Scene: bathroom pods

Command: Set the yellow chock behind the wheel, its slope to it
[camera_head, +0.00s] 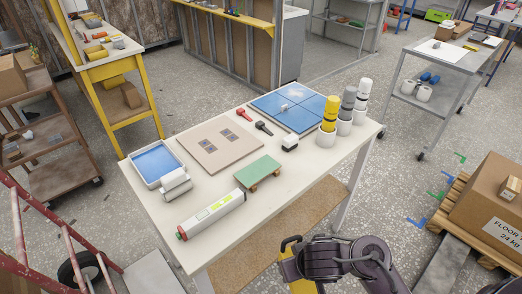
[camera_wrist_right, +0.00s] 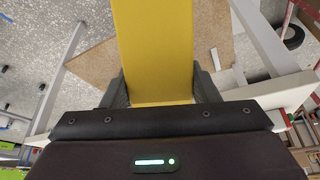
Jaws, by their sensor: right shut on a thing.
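The yellow chock (camera_wrist_right: 155,45) is between the two dark fingers of my right gripper (camera_wrist_right: 162,90), which is shut on it. In the head view, part of the chock (camera_head: 288,268) shows beside my right gripper (camera_head: 291,247), in front of the white table's near side; my arm covers the rest. I cannot tell which way its slope faces. A black wheel (camera_head: 80,268) of the red hand truck (camera_head: 62,222) stands on the floor at lower left, well apart from the chock. A dark wheel also shows in the right wrist view (camera_wrist_right: 293,36). My left gripper is not in view.
The white table (camera_head: 310,185) fills the middle, holding a tray (camera_head: 158,162), a green platform (camera_head: 258,172) and several cups. A brown mat (camera_head: 270,238) lies under it. Boxes on a pallet (camera_head: 490,210) stand at right. Speckled floor is open between table and pallet.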

